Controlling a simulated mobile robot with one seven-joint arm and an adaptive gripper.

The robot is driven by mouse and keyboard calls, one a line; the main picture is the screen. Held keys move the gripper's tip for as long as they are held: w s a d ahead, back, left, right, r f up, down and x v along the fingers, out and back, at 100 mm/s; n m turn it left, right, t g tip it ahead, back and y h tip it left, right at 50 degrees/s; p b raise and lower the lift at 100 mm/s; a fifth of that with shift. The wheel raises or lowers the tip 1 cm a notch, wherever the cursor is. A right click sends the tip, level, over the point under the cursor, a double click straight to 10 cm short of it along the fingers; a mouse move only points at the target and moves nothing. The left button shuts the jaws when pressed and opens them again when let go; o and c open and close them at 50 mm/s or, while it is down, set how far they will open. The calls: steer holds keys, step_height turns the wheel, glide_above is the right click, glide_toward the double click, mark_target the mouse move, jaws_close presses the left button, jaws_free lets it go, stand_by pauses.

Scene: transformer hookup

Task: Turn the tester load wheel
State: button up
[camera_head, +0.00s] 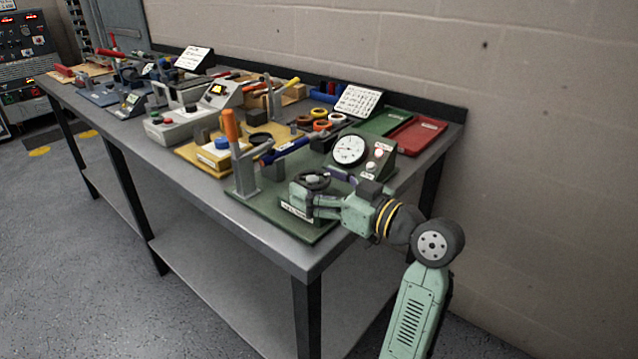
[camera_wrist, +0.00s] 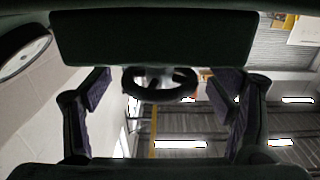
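The tester load wheel (camera_head: 313,179) is a small black handwheel at the front of the dark green tester board (camera_head: 252,213). In the wrist view the wheel (camera_wrist: 160,93) is a dark ring with spokes, centred between my two fingers. My gripper (camera_head: 318,200) reaches in from the right at the wheel and partly hides the parts around it. In the wrist view my gripper (camera_wrist: 163,90) is open, with a purple-padded finger on each side and a visible gap to the rim. Contact with the wheel does not show. The tester's round white gauge (camera_head: 350,150) stands behind the wheel.
A grey bracket with an orange-handled lever (camera_head: 232,130) stands left of the wheel. A red tray (camera_head: 416,134) and a green tray (camera_head: 383,122) lie behind the gauge by the wall (camera_head: 540,140). Tools and devices crowd the bench to the left.

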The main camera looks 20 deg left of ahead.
steer(key=c, duration=1)
steer(key=shift+w+f+n+g+y+b, duration=0.2)
steer(key=shift+n+g+y+b, duration=0.1)
steer(key=shift+n+g+b, duration=0.55)
steer(key=shift+w+r+n+g+y+b, duration=0.15)
steer(key=shift+n+g+b, duration=0.5)
steer(key=shift+g, duration=0.8)
steer(key=shift+s+r+n+g+y+b, duration=0.15)
steer(key=shift+n+g+b, duration=0.15)
steer(key=shift+n+g, duration=0.85)
steer(key=shift+w+f+m+g, duration=0.1)
steer(key=shift+m+g, duration=0.15)
steer(key=o, duration=1.1)
steer(key=shift+o, duration=0.2)
steer(key=shift+d, duration=0.1)
steer(key=d, duration=1.2)
steer(key=shift+w, duration=0.35)
